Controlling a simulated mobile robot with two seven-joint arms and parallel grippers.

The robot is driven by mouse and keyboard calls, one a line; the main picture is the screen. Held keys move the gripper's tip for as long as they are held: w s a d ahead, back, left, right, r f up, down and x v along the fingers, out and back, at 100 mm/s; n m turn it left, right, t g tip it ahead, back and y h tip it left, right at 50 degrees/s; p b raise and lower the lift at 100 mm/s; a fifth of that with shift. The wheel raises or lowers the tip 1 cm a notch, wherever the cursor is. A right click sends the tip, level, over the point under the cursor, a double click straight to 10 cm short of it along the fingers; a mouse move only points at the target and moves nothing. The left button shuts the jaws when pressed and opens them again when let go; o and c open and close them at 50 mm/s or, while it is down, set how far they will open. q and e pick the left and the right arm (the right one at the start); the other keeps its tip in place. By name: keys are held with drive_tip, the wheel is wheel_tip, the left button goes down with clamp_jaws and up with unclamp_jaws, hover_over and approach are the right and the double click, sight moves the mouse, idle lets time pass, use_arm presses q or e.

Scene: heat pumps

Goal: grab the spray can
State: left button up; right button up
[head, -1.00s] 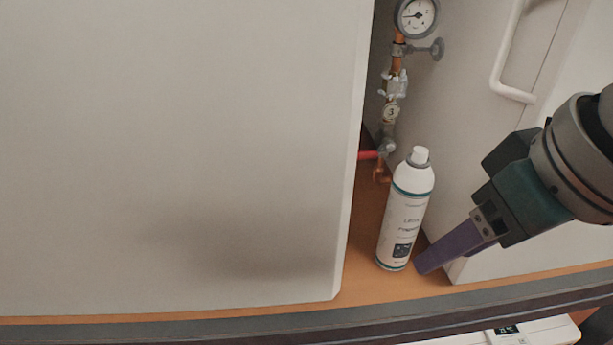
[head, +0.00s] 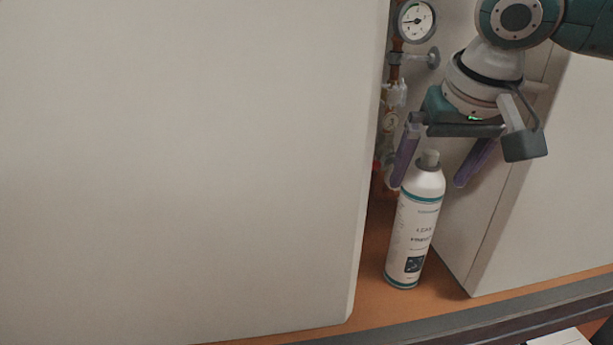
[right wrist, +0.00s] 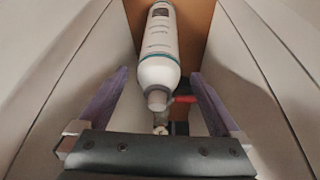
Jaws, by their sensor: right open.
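The white spray can (head: 416,228) with teal bands stands upright on the orange-brown shelf, in the gap between two white cabinets. My right gripper (head: 429,184) is above it, pointing down. Its purple fingers are spread apart, one on each side of the can's top, with nothing held. In the right wrist view the can (right wrist: 158,50) shows between the two fingers (right wrist: 159,86), its cap toward the gripper. Whether a finger touches the can I cannot tell. My left gripper is not in view.
A large white cabinet (head: 180,160) fills the left, and another white cabinet (head: 555,170) stands close on the right. Copper pipes and a pressure gauge (head: 416,20) are behind the can. The shelf's front edge (head: 430,328) runs below.

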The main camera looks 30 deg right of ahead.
sight(413, 227)
drive_tip(key=shift+p+x, duration=0.5)
drive_tip(key=shift+x, duration=1.35)
drive_tip(key=shift+c, duration=0.2)
clamp_jaws()
drive_tip(key=shift+r, duration=0.1)
